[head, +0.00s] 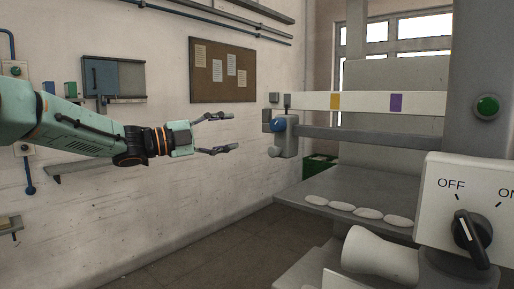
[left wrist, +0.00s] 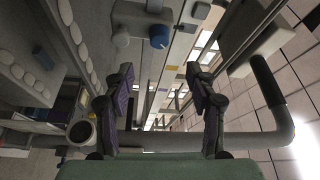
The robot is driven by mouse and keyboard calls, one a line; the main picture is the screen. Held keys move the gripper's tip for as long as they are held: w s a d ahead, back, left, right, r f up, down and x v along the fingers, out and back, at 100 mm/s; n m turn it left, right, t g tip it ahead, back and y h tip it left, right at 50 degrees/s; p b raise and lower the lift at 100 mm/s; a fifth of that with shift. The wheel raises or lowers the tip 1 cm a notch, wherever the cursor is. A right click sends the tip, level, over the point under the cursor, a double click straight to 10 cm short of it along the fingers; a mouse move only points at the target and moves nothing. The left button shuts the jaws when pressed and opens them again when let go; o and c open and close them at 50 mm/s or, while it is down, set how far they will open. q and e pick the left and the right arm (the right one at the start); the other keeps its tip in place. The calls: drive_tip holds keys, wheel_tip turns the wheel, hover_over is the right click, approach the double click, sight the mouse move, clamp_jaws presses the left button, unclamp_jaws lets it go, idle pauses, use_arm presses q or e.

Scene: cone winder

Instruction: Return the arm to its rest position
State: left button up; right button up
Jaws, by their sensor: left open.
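My left arm comes in from the left in the head view, stretched level in front of the wall. My left gripper (head: 230,133) is open and empty, with its two fingers apart. It is left of the winder's small grey block with a blue knob (head: 279,125) and does not touch it. In the left wrist view the two fingers of my left gripper (left wrist: 162,88) are spread with nothing between them. The blue knob (left wrist: 159,37) shows beyond them there. My right gripper is in neither view.
A white switch box (head: 470,205) with a black dial stands at the right. A grey shelf (head: 350,185) carries several pale flat discs. A white cone (head: 378,254) lies below it. A cork board (head: 222,70) hangs on the wall. Open air surrounds my left gripper.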

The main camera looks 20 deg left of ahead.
use_arm(q)
drive_tip(key=s+d+f+n+g+y+b, duration=0.1)
drive_tip(key=s+d+f+n+y+b, duration=0.15)
drive_tip(key=f+n, duration=0.75)
drive_tip(key=s+d+f+n+y+b, duration=0.2)
drive_tip(key=f+n+y, duration=0.15)
drive_tip(key=f, duration=1.35)
drive_tip(key=s+d+f+n+g+y+b, duration=0.1)
drive_tip(key=s+d+f+n+y+b, duration=0.15)
drive_tip(key=f+n, duration=0.8)
drive_tip(key=s+d+f+g+y+b, duration=0.1)
drive_tip(key=s+f+g+b, duration=0.15)
drive_tip(key=s+f, duration=0.75)
drive_tip(key=s+d+f+g+y+b, duration=0.1)
drive_tip(key=s+f+g+y+b, duration=0.15)
drive_tip(key=s+f, duration=0.7)
drive_tip(key=s+f+g+b, duration=0.6)
drive_tip(key=s+f+g, duration=0.1)
drive_tip(key=s+f, duration=1.2)
drive_tip(key=shift+s+a+f+n+y, duration=0.15)
drive_tip(key=shift+s+f+n+y, duration=0.2)
drive_tip(key=shift+s, duration=0.5)
drive_tip(key=shift+r, duration=0.15)
